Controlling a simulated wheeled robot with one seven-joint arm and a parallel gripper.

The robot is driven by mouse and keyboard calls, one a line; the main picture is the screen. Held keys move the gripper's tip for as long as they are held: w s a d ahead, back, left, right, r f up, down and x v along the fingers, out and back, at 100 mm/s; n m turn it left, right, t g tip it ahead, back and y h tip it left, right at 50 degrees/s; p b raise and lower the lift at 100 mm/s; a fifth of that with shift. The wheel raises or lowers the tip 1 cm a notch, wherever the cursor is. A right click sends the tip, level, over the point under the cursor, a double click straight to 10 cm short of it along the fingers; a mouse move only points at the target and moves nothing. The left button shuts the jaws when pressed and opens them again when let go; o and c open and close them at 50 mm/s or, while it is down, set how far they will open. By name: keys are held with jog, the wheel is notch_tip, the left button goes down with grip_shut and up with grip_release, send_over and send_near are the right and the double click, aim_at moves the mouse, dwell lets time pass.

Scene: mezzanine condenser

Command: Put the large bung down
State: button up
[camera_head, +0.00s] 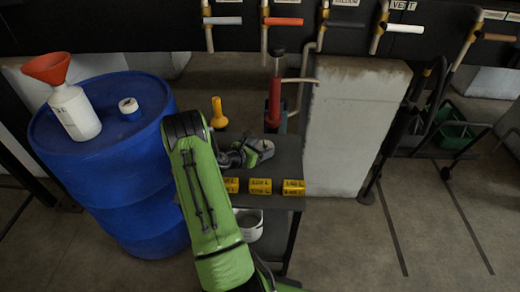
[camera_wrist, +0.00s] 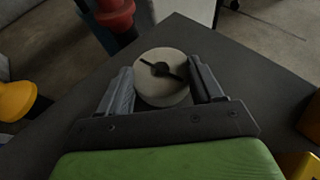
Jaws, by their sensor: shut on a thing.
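The large bung (camera_wrist: 162,92) is a pale round disc with a dark cross-shaped grip on top. In the wrist view it sits between the two fingers of my gripper (camera_wrist: 163,76), which are shut on its sides. It is over the dark tabletop (camera_wrist: 225,55) near a corner; I cannot tell whether it touches the surface. In the head view my gripper (camera_head: 246,153) is over the dark table (camera_head: 287,155), and the bung is not clearly made out there.
A yellow object (camera_head: 218,113) and red cylinder (camera_head: 274,103) are beyond my gripper. Yellow labels (camera_head: 260,186) line the table's front. A concrete block (camera_head: 350,125) stands right.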

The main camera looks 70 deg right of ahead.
jog(key=o, duration=1)
jog(key=shift+o, duration=0.2)
jog(key=shift+r, duration=0.15)
jog(key=p+v, duration=0.3)
jog(key=v, duration=0.9)
